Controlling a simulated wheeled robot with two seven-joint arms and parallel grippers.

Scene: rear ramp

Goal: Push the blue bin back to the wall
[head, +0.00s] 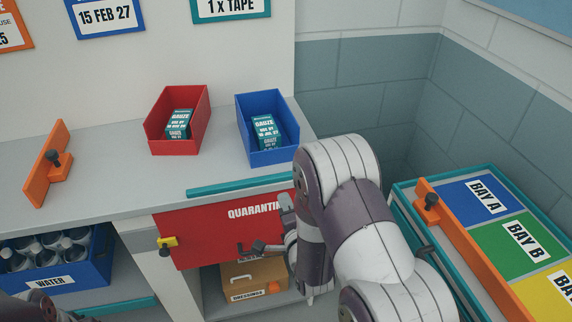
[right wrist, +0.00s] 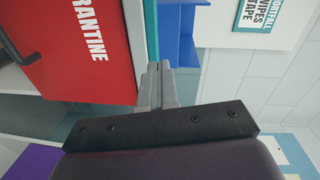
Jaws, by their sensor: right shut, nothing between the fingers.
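The blue bin (head: 270,157) stands upright on the grey counter near its right end, with teal gauze boxes (head: 264,128) inside. Part of the blue bin (right wrist: 181,40) also shows at the top of the right wrist view. The back wall (head: 225,55) rises behind it; the bin hides its own rear foot, so I cannot tell the gap there. My right gripper (head: 284,202) is in front of the counter edge, below and in front of the bin, apart from it. Its fingers (right wrist: 160,82) are together and empty. Only a dark piece of my left arm shows at lower left.
A red bin (head: 178,142) with gauze stands left of the blue bin. An orange piece with a black knob (head: 52,161) lies farther left. A teal strip (head: 235,186) runs along the counter edge above the red quarantine panel (head: 213,227). A bay-marked top (head: 490,215) stands right.

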